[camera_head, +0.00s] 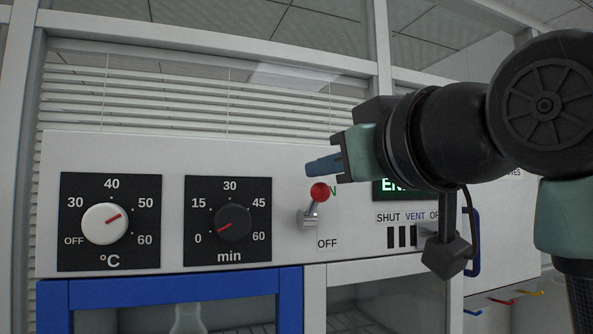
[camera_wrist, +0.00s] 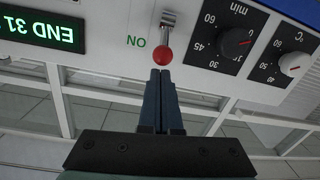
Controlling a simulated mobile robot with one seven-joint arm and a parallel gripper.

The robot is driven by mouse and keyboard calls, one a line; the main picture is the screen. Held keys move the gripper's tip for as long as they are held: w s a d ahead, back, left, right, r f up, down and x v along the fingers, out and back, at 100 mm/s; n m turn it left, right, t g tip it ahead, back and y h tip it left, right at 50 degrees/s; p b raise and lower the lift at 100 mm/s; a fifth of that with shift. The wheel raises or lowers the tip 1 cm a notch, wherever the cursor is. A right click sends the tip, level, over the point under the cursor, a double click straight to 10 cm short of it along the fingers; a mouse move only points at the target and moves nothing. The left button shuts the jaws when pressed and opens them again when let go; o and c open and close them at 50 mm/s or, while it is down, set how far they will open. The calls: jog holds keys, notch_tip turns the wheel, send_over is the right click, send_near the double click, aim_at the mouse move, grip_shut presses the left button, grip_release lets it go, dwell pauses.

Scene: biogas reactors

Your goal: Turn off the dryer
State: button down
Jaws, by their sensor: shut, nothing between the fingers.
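The dryer's white panel (camera_head: 150,155) spans the head view. Its toggle switch has a metal base, a short lever and a red ball (camera_head: 320,193) pointing up, toward the green ON label; OFF is printed below. In the upside-down wrist view the red ball (camera_wrist: 163,56) is beside the ON label (camera_wrist: 136,41). My gripper (camera_head: 318,166) is shut and empty, with its blue-grey fingers just above the ball. In the wrist view the fingertips (camera_wrist: 162,75) are right by the ball; I cannot tell whether they touch it.
Left of the switch are a temperature dial (camera_head: 105,223), pointing between 40 and 50, and a timer dial (camera_head: 233,223) near 0. A green display (camera_wrist: 42,30) reads "END 31", partly cut off. A vent slider (camera_head: 430,236) and blue handle (camera_head: 474,243) are to the right.

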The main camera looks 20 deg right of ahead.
jog(key=f+t+b, duration=0.1)
jog(key=t+b, duration=0.1)
jog(key=b, duration=0.2)
jog(key=shift+s+f+t, duration=0.15)
jog(key=shift+f+t, duration=0.05)
jog(key=shift+t, duration=0.2)
